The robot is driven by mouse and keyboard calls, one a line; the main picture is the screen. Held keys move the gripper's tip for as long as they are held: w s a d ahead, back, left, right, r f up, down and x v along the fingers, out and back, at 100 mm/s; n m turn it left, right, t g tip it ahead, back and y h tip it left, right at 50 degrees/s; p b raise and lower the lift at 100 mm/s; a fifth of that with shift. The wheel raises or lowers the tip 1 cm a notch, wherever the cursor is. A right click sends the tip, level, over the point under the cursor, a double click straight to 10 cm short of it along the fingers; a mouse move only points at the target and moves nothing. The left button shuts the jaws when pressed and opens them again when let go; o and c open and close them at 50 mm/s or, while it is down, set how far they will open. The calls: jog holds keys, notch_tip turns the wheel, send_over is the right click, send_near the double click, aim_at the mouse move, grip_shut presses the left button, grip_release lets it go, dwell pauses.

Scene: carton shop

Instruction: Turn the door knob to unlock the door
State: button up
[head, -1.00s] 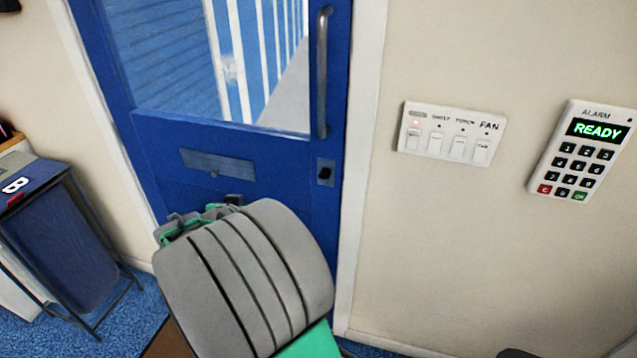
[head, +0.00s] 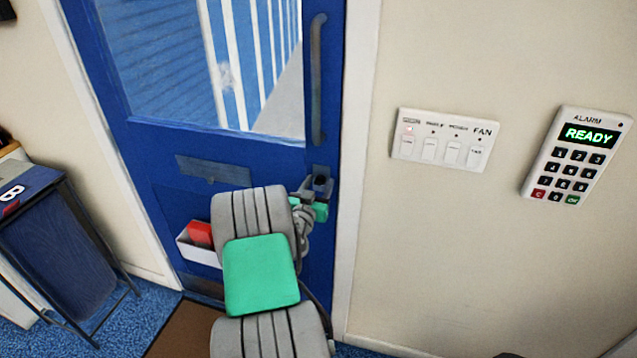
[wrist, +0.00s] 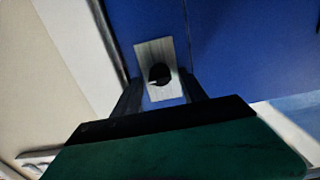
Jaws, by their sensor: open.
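The door (head: 160,150) is blue with a large glass pane, and it looks closed in its white frame. The door knob (head: 319,181) is a small dark knob on a metal plate below the long vertical handle; my gripper partly covers it in the head view. In the wrist view the knob (wrist: 159,74) shows as a round black shape on its pale plate (wrist: 152,54). My gripper (wrist: 158,88) is open, with one finger on each side of the knob. I cannot tell whether the fingers touch it.
A vertical metal pull handle (head: 318,80) is above the knob. A white switch panel (head: 443,140) and an alarm keypad reading READY (head: 577,155) are on the wall at right. A white box with a red item (head: 199,246) is low on the door.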

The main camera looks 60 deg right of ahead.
jog(key=shift+c, duration=0.4)
grip_shut()
jog(key=shift+f, duration=0.1)
jog(key=n+b, duration=0.2)
jog(key=n, duration=0.2)
jog(key=shift+w, duration=0.1)
jog(key=n+b, duration=0.1)
jog(key=n, duration=0.4)
jog(key=shift+w+a, duration=0.1)
jog(key=n, duration=0.4)
jog(key=shift+f+n, duration=0.15)
jog(key=shift+n, duration=2.35)
jog(key=shift+p, duration=0.3)
